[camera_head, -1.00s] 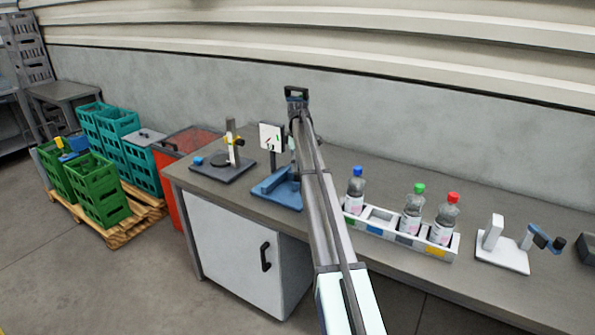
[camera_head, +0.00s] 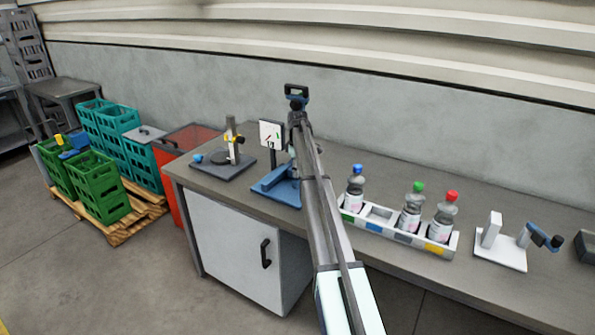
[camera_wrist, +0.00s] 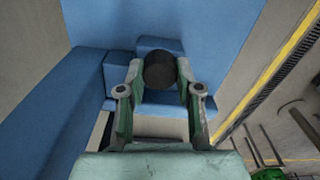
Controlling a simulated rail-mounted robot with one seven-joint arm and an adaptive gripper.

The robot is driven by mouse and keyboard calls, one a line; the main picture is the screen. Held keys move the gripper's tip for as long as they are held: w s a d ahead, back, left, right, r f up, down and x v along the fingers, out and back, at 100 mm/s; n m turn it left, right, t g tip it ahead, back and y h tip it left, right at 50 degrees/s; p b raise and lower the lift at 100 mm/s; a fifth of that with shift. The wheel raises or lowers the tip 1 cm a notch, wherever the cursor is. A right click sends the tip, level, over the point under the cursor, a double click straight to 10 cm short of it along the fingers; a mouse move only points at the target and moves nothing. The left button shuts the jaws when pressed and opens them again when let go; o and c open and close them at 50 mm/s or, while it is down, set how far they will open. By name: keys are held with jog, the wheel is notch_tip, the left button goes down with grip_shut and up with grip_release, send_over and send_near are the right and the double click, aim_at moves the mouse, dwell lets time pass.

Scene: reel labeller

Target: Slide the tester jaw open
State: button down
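The tester stands on the bench in the head view, with a blue base (camera_head: 273,188) and a white dial panel (camera_head: 271,133) on a dark post. My arm crosses in front of its right side, so my gripper is hidden there. In the wrist view my gripper (camera_wrist: 160,72) has one green finger on each side of a round black knob (camera_wrist: 160,70). Both fingertips appear to touch the knob. The knob sits at a small blue block (camera_wrist: 158,46), which I take to be the tester jaw, over blue tester surfaces. How far the jaw stands open is unclear.
A white rack (camera_head: 385,232) with several bottles stands right of my arm. A dark-based stand (camera_head: 222,167) is left of the tester. A white fixture (camera_head: 500,252) with a blue-grey lever is farther right. Green and teal crates stand on a pallet (camera_head: 128,222) at floor left.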

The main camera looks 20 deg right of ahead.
jog(key=shift+s+d+f, duration=0.1)
jog(key=shift+s+d, duration=0.4)
jog(key=shift+s, duration=0.25)
jog(key=shift+s+d, duration=0.45)
jog(key=shift+s, duration=0.25)
jog(key=c, duration=0.8)
grip_release()
jog(key=shift+d, duration=0.1)
jog(key=shift+o, duration=0.2)
jog(key=shift+w+r, duration=0.1)
jog(key=shift+r, duration=0.55)
notch_tip(320, 180, up, 11)
jog(key=shift+f, duration=0.1)
